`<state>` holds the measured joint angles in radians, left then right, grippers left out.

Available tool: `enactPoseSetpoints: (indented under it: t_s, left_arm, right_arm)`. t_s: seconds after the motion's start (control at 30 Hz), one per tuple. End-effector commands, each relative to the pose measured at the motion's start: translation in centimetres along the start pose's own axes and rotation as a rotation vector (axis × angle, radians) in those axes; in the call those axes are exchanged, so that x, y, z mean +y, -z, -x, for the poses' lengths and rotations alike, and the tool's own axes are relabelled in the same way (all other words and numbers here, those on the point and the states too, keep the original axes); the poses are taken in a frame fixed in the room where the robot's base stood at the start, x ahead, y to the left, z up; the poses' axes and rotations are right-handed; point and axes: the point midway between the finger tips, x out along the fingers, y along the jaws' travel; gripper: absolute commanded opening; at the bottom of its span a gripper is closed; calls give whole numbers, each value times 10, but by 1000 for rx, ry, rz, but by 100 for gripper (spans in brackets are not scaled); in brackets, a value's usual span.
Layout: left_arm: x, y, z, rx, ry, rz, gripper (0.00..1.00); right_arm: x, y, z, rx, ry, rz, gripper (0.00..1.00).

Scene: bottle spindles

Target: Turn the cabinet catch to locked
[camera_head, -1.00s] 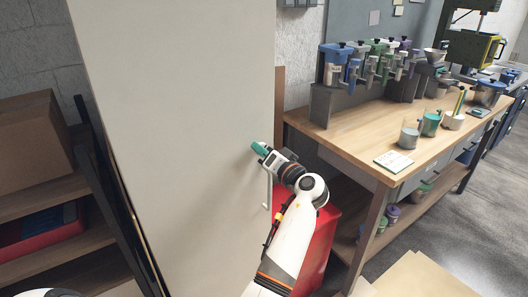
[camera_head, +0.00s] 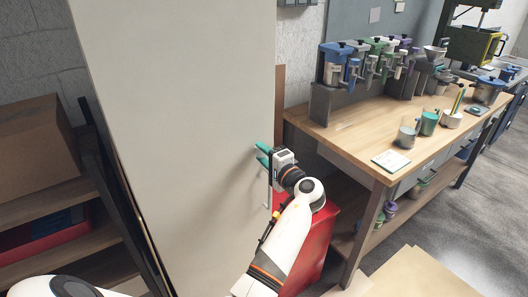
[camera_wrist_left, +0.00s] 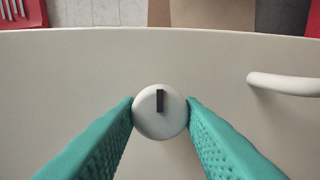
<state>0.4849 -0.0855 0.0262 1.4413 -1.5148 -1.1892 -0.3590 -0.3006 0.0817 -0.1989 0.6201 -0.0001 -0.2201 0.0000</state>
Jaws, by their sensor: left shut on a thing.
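The cabinet (camera_head: 180,120) is a tall pale panel in the middle of the head view. Its catch (camera_wrist_left: 149,121) is a round white knob with a short dark bar, in the middle of the left wrist view. The bar stands upright in that picture. My left gripper (camera_head: 262,154) is at the right part of the cabinet face; its teal fingers (camera_wrist_left: 160,118) are shut on the knob, one on each side. In the head view the gripper hides the knob. A white bar handle (camera_wrist_left: 285,84) is right of the knob in the wrist view. My right gripper is not in view.
A wooden workbench (camera_head: 350,140) with dispensers and cups stands to the right. A red cabinet (camera_head: 318,240) is behind my left arm. Shelves with a brown box (camera_head: 35,140) are at the left. Open floor (camera_head: 450,240) lies at the lower right.

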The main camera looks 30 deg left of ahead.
Motion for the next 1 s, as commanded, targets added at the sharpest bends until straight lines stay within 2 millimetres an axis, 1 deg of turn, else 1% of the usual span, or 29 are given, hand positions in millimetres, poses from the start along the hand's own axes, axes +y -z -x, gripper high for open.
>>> enactPoseSetpoints:
  t_s: [0.03, 0.6, 0.63, 0.73, 1.0]
  left_arm:
    - [4, 0, -1, -1, -7, -8, 11]
    - [4, -1, -1, -1, -8, -37, 11]
    - [4, -1, -1, -1, -8, -37, 37]
    - [3, 0, -1, -1, -6, -37, 54]
    - [1, 0, 0, 0, -2, -38, 54]
  right_arm:
    - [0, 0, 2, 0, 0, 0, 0]
    - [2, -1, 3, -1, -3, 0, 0]
    - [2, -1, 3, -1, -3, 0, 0]
    - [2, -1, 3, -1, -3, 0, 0]
    - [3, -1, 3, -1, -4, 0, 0]
